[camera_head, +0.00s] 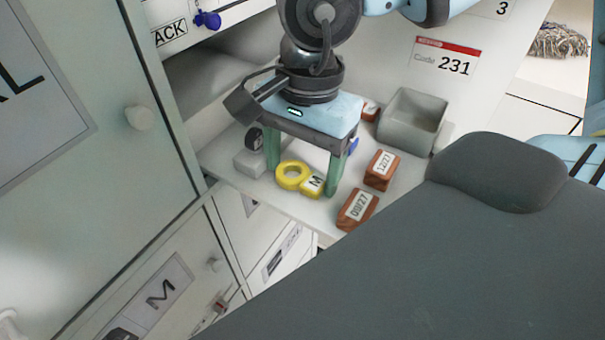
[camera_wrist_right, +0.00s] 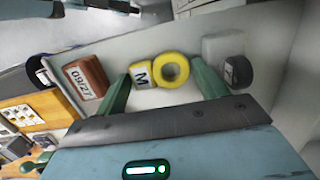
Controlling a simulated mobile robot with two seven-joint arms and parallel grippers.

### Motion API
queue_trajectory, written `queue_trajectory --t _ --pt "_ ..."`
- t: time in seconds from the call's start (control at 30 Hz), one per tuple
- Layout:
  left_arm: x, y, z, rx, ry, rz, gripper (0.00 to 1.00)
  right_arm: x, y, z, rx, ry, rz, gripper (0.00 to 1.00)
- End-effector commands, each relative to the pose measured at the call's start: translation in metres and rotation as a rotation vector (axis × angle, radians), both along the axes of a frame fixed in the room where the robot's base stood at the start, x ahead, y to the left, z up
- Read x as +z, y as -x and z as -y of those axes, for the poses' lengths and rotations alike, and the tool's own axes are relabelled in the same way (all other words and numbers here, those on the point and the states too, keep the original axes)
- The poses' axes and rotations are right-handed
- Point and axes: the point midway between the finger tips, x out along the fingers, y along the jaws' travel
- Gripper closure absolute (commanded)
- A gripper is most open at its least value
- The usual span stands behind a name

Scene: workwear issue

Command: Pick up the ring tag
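The ring tag is a yellow ring (camera_head: 292,175) with a yellow block marked M (camera_head: 312,184) joined to it, lying on the white shelf. It also shows in the wrist view as the ring (camera_wrist_right: 172,68) and its M block (camera_wrist_right: 143,75). My right gripper (camera_head: 303,181) is open above the shelf, its two green fingers spread. In the wrist view the right gripper (camera_wrist_right: 162,84) has one finger on each side of the ring tag, with gaps. Nothing is held. My left gripper is not in view.
Brown date blocks (camera_head: 357,207) (camera_head: 381,169) lie right of the tag. A grey open bin (camera_head: 409,125) stands behind them. A pale block (camera_head: 250,162) with a dark round item (camera_head: 254,138) sits to the left. Cabinet doors (camera_head: 85,120) border the shelf's left.

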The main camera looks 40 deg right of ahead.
Motion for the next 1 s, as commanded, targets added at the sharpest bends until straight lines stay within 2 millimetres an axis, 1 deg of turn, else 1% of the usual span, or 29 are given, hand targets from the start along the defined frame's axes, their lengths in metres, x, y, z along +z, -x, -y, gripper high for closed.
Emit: queue_trajectory --t 0.03,0.2,0.43,0.53,0.67,0.8,1.0 --pt "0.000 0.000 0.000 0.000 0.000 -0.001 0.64 0.000 0.000 0.000 0.000 0.000 0.000 0.35" --pt "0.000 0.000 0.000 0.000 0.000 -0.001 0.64 0.000 0.000 0.000 0.000 0.000 0.000 0.56" --pt "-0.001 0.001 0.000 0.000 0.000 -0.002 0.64 0.001 0.000 0.000 0.000 0.000 0.001 0.56" --pt "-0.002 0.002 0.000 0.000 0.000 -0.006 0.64 0.008 -0.001 0.000 -0.001 -0.001 0.002 0.56" --pt "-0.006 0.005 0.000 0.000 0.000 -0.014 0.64 0.027 -0.001 0.000 -0.001 -0.002 0.005 0.56" --pt "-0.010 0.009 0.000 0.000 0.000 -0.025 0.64 0.054 -0.001 0.000 0.000 -0.002 0.002 0.56" --pt "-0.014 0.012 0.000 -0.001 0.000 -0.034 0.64 0.086 -0.001 0.000 0.001 0.000 0.001 0.56"
